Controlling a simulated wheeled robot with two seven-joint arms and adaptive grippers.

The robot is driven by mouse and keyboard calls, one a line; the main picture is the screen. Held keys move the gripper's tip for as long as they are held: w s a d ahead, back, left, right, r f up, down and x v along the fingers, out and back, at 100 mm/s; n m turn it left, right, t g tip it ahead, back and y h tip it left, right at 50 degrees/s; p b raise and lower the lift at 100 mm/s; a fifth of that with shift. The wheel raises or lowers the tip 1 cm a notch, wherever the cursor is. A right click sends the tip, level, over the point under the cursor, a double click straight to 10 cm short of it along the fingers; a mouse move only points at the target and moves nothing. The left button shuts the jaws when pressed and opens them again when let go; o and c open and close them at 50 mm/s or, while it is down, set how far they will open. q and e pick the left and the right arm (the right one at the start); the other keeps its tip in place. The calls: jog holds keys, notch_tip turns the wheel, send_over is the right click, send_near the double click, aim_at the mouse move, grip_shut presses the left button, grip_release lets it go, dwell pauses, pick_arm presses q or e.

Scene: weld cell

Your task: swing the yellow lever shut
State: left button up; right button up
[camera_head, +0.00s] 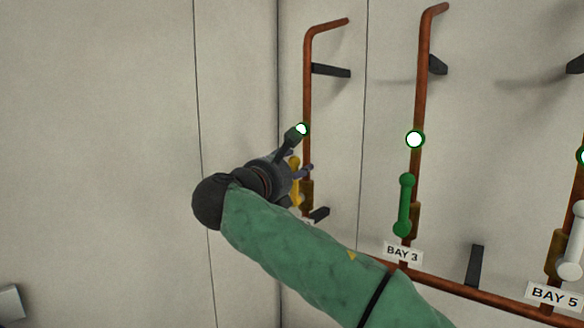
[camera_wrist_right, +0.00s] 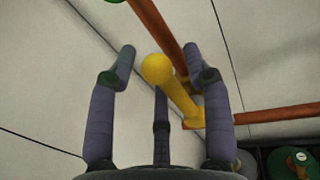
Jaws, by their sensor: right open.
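The yellow lever (camera_head: 296,192) sits on the leftmost copper pipe in the head view, partly hidden by my right gripper. It appears to stand roughly upright along the pipe. In the right wrist view the lever (camera_wrist_right: 179,95) shows its round knob between my finger tips, and its foot sits at the pipe. My right gripper (camera_head: 299,154) is open around the knob end. In the wrist view the fingers of the gripper (camera_wrist_right: 161,68) stand apart on both sides, with a third finger below the knob. I see no clear contact. My left gripper is out of view.
A copper pipe (camera_head: 308,85) with a round white light (camera_head: 301,129) rises above the lever. To the right are a green lever (camera_head: 405,205) over the BAY 3 label (camera_head: 403,252) and a white lever (camera_head: 576,240) over BAY 5 (camera_head: 556,295). Black brackets (camera_head: 331,70) jut from the wall.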

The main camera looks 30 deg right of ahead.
grip_shut()
jog(key=shift+s, duration=0.1)
jog(key=m+b, duration=0.1)
jog(key=s+m+b, duration=0.1)
jog(key=shift+s+d+f+m+h, duration=0.2)
jog(key=shift+d+m+h, duration=0.05)
jog(key=shift+m+h, duration=0.05)
jog(key=s+d+f+m+g+h+b, duration=0.2)
jog(key=s+f+m+b, duration=0.3)
jog(key=m+b, duration=1)
jog(key=shift+s+d+f+m+h, duration=0.25)
jog(key=shift+f+m+h, duration=0.4)
jog(key=shift+m, duration=0.75)
jog(key=shift+a+f, duration=0.1)
jog(key=shift+f, duration=0.05)
